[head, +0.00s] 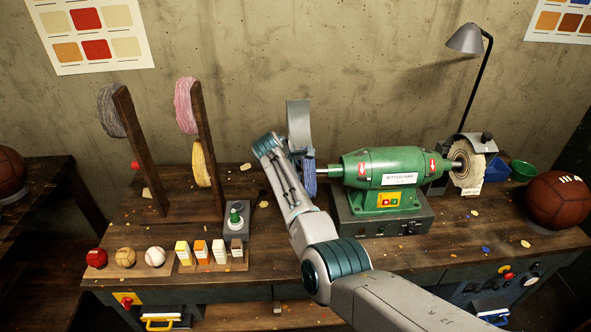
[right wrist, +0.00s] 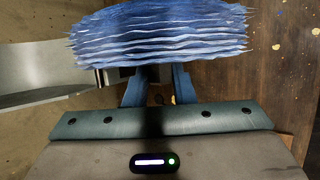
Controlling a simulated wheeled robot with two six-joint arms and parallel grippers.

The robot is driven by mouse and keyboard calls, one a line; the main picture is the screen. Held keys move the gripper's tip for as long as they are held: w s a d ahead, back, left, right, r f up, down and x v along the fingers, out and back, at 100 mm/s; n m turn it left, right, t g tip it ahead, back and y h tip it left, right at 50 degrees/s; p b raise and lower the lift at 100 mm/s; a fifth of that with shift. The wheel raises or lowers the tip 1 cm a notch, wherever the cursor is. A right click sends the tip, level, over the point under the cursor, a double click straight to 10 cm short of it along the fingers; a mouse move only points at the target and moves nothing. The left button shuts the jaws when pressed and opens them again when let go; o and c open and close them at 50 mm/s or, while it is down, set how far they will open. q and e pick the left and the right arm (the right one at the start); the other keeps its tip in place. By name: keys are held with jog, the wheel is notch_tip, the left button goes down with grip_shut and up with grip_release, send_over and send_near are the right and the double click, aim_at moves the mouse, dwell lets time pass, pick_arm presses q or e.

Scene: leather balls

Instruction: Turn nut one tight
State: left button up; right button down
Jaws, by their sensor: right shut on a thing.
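A green bench polishing machine (head: 370,165) stands on the bench, with a shaft at each end. A blue layered wheel (head: 310,188) sits on its left shaft; it also fills the top of the right wrist view (right wrist: 158,38). My right gripper (head: 297,163) is at the outer face of this wheel. In the right wrist view its two blue fingers (right wrist: 157,86) close around the dark shaft end in front of the wheel. Nut one is mostly hidden between the fingers. My left gripper is not in view.
A curved grey guard (head: 299,122) rises behind the blue wheel. A pale wheel (head: 468,165) is on the right shaft.

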jog(key=shift+t, duration=0.4)
jog(key=c, duration=1.2)
grip_release()
jog(key=shift+s, duration=0.15)
jog(key=shift+r, duration=0.1)
